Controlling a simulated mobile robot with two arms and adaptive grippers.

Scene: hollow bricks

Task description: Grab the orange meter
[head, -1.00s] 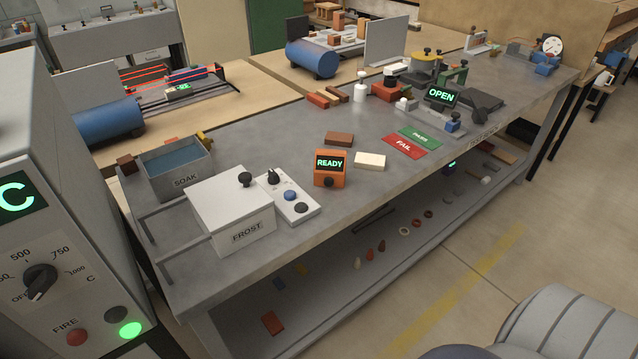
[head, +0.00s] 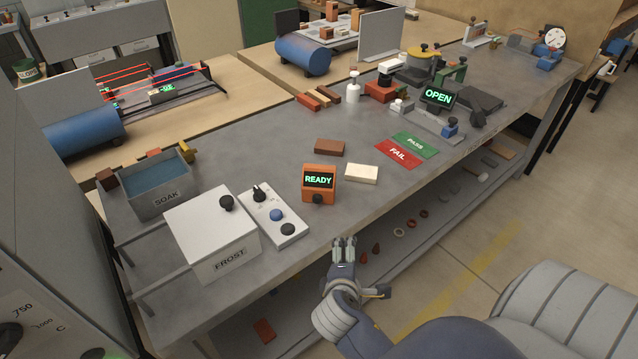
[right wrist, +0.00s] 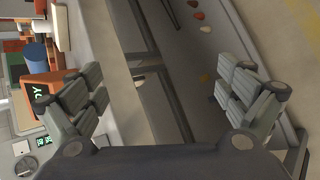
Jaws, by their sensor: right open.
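The orange meter (head: 319,184) stands upright on the grey bench, near its front edge. Its screen reads READY and a dark knob sits below the screen. My right gripper (head: 345,243) is in front of the bench edge, below and slightly right of the meter in the head view, apart from it. In the right wrist view the gripper (right wrist: 165,90) is open with its fingers wide apart and nothing between them. The meter (right wrist: 40,90) shows there at the left, partly hidden behind the left finger. My left gripper is not in view.
A white FROST box (head: 212,232) and a control panel (head: 274,216) stand left of the meter. A pale brick (head: 361,173) lies just right of it and a brown brick (head: 329,148) behind it. Red FAIL and green PASS mats (head: 414,145) lie farther right.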

